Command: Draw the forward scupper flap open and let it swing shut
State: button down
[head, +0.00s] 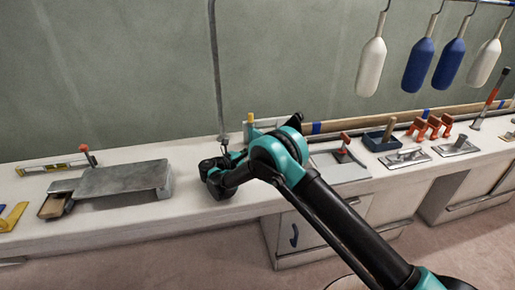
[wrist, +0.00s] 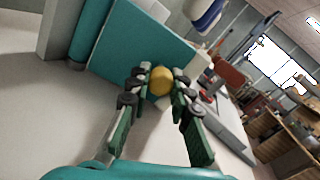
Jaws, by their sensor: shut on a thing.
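In the wrist view, a round yellow knob (wrist: 161,81) sits between the fingertips of my gripper (wrist: 160,83), which is shut on it. Behind the knob stands a teal panel (wrist: 140,42), tilted in the picture; it looks like the scupper flap, but I cannot tell how far it is open. A grey upright block (wrist: 60,30) stands to its left. A small yellow piece (head: 250,117) shows just behind my arm.
On the white bench, a grey metal block (head: 125,178) and a yellow level (head: 55,167) lie to the left. A blue tray (head: 380,141), orange clamps (head: 420,126) and trowel-like tools (head: 404,159) are to the right. White and blue fenders (head: 420,65) hang above.

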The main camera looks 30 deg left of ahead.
jog(key=c, duration=1.3)
grip_release()
jog(key=shift+c, duration=0.2)
jog(key=v, duration=1.2)
